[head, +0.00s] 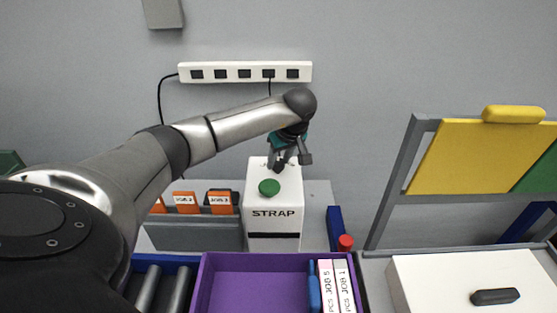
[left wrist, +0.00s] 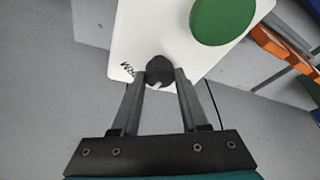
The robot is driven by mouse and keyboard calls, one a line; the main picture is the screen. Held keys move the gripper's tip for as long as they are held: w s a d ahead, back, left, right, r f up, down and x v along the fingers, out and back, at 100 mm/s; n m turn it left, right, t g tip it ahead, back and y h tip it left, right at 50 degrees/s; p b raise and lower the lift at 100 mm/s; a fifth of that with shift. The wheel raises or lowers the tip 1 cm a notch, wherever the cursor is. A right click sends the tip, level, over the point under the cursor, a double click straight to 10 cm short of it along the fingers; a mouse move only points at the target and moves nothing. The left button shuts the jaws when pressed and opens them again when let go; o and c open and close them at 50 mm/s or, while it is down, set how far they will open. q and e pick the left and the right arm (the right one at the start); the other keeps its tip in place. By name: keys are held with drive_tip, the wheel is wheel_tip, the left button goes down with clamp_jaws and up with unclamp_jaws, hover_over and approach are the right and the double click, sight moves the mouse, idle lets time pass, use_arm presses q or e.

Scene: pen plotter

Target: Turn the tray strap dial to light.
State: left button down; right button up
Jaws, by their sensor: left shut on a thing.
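The white STRAP box (head: 258,228) stands behind the purple tray, with a green round button (head: 269,187) on its top. The dark dial (head: 278,167) is on the top behind the button. My left gripper (head: 285,158) reaches down to it from above. In the left wrist view, my left gripper (left wrist: 160,80) has its two fingers shut on the dial (left wrist: 159,68), one on each side. A small white pointer mark shows on the dial's edge. Dark lettering beside the dial is partly hidden and hard to read. The green button (left wrist: 222,18) lies beyond it. My right gripper is not in view.
A purple tray (head: 250,262) with white job boxes (head: 337,285) is in front. Orange cards (head: 186,202) stand left of the STRAP box. A red cap (head: 346,242) is to its right. A power strip (head: 245,72) hangs on the wall; a yellow panel (head: 470,158) stands at right.

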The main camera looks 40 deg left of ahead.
use_arm(q)
drive_tip(key=n+g, duration=0.1)
drive_tip(key=n, duration=0.3)
drive_tip(key=shift+w+n+g+b, duration=0.15)
drive_tip(key=shift+n+g+b, duration=0.15)
drive_tip(key=shift+g, duration=0.1)
drive_tip(key=shift+w+n+g+b, duration=0.1)
drive_tip(key=shift+n+g+b, duration=0.6)
drive_tip(key=shift+n, duration=1.3)
drive_tip(key=shift+c, duration=2.1)
unclamp_jaws()
drive_tip(key=v, duration=1.5)
drive_tip(key=shift+w, duration=0.1)
